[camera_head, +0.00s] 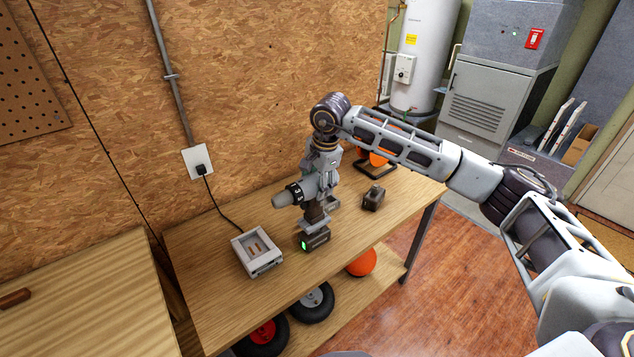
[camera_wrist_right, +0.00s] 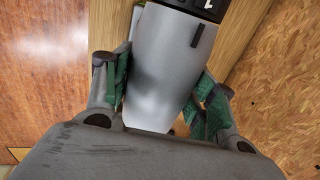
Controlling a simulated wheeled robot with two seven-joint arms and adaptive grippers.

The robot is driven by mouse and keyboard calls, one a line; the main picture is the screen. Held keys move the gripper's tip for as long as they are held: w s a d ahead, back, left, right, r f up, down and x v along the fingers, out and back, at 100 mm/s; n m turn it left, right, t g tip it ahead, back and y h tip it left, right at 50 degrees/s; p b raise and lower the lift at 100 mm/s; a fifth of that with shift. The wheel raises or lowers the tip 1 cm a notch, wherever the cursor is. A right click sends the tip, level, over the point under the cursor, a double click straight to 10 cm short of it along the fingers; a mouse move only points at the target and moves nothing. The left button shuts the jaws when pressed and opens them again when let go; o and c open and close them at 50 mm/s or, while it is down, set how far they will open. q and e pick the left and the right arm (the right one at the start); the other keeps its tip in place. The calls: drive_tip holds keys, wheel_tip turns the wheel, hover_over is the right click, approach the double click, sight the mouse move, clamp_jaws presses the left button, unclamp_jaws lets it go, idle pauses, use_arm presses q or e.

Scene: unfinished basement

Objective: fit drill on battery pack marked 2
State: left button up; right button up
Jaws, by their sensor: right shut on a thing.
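The grey drill (camera_head: 308,189) is upright above the bench, its chuck pointing left. My right gripper (camera_head: 325,168) is shut on the drill's body from above. The right wrist view shows the grey drill body (camera_wrist_right: 170,70) between its green-padded fingers (camera_wrist_right: 160,95). A dark battery pack (camera_head: 314,239) with a green light stands directly under the drill's handle; I cannot tell whether they are joined or only close. Another dark pack (camera_head: 373,198) stands to the right, and a small grey block (camera_head: 330,203) shows just behind the handle. No number marks are legible. My left gripper is not in view.
A grey charger (camera_head: 257,253) lies on the wooden bench (camera_head: 215,235) left of the drill, its cord running to a wall outlet (camera_head: 199,165). Orange items (camera_head: 378,159) stand at the bench's back right. Wheels (camera_head: 311,303) and an orange ball (camera_head: 361,262) are below.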

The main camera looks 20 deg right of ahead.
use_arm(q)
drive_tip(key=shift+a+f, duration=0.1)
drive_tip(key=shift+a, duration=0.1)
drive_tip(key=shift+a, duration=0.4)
use_arm(e)
drive_tip(key=shift+f, duration=0.1)
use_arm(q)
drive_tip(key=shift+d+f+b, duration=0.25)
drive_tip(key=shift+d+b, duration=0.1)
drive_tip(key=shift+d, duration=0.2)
use_arm(e)
drive_tip(key=shift+f, duration=0.25)
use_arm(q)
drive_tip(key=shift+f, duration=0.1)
use_arm(e)
drive_tip(key=shift+f, duration=0.1)
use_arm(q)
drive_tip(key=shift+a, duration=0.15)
use_arm(e)
drive_tip(key=shift+f, duration=0.1)
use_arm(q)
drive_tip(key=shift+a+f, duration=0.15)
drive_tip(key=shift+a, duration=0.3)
use_arm(e)
drive_tip(key=shift+f, duration=0.1)
